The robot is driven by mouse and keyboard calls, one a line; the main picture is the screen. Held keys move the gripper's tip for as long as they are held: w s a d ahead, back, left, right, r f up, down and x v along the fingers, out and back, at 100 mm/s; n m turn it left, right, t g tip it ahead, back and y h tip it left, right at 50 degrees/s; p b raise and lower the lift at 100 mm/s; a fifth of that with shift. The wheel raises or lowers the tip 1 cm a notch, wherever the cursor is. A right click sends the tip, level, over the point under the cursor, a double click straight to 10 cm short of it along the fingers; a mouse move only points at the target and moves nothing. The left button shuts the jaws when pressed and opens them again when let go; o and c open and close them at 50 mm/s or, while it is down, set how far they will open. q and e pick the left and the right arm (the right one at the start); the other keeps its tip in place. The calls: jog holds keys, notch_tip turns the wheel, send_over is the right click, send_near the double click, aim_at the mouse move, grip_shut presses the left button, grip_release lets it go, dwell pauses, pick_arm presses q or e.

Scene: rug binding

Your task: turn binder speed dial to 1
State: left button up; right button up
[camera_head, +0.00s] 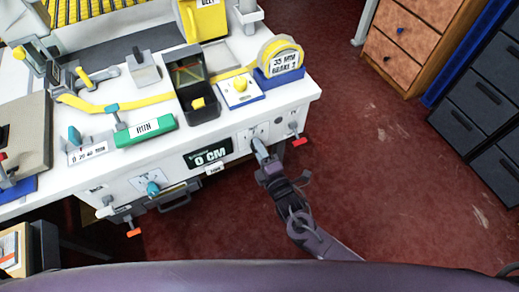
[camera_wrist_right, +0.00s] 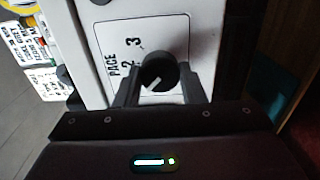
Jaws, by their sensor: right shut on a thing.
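The speed dial is a round black knob (camera_wrist_right: 158,72) with a short white pointer line, on a white plate marked PACE (camera_wrist_right: 112,65) in the right wrist view. The numerals 2 and 3 show beside it; no 1 is visible, and the plate below the knob is hidden by my gripper. The pointer line slants toward the lower left of that view, on the side away from the 3. My right gripper (camera_wrist_right: 160,90) is shut on the knob, one finger on each side. In the head view my right gripper (camera_head: 260,148) is at the bench's front panel, covering the dial. My left gripper is out of view.
The white binder bench (camera_head: 222,125) carries a green RUN block (camera_head: 145,131), a yellow tape roll (camera_head: 281,57) and a yellow button box (camera_head: 240,88). The front panel has a 0 CM display (camera_head: 208,155) and a teal knob (camera_head: 152,187). Red floor (camera_head: 390,170) is clear at right.

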jog(key=o, duration=1)
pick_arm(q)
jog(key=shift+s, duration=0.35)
pick_arm(e)
jog(key=v, duration=0.7)
jog(key=shift+s+d, duration=0.2)
jog(key=shift+s, duration=0.15)
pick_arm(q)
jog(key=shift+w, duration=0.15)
